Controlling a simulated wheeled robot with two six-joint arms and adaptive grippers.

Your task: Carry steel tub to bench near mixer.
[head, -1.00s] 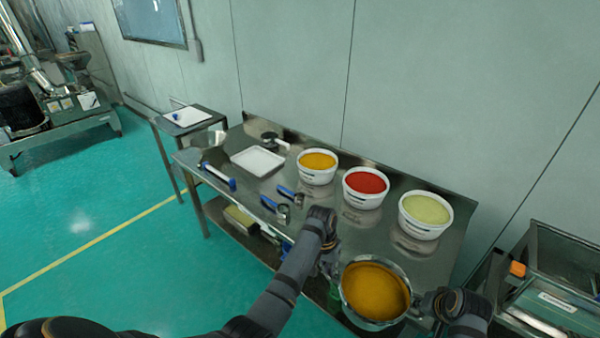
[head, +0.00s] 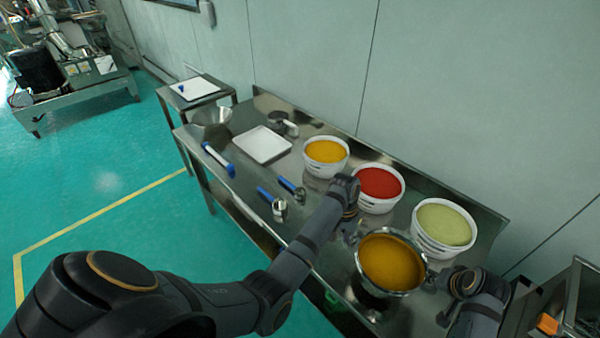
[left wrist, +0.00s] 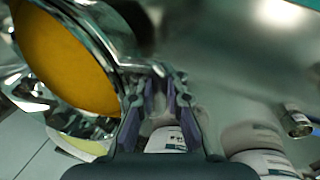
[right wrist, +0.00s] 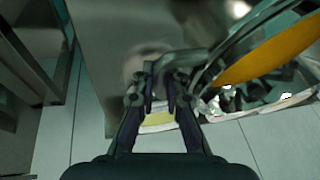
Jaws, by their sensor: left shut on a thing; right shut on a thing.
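The steel tub (head: 386,291), full of orange-yellow powder, is at the front right of the steel bench (head: 240,113), close to the red and pale green tubs. I cannot tell whether it touches the bench top. My left gripper (head: 351,222) is shut on the tub's far-left handle; the tub wall (left wrist: 118,45) shows beside the fingers (left wrist: 160,88) in the left wrist view. My right gripper (head: 438,287) is shut on the opposite handle, also seen with the fingers (right wrist: 161,88) in the right wrist view. A machine with a dark drum (head: 38,70), possibly the mixer, stands far left.
White tubs of orange (head: 326,171), red (head: 362,202) and pale green (head: 428,245) contents line the back. A white tray (head: 262,146), scoops (head: 279,207) and a blue-handled tool (head: 218,160) lie left. A side table (head: 215,98) stands beyond. Green floor at left is clear.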

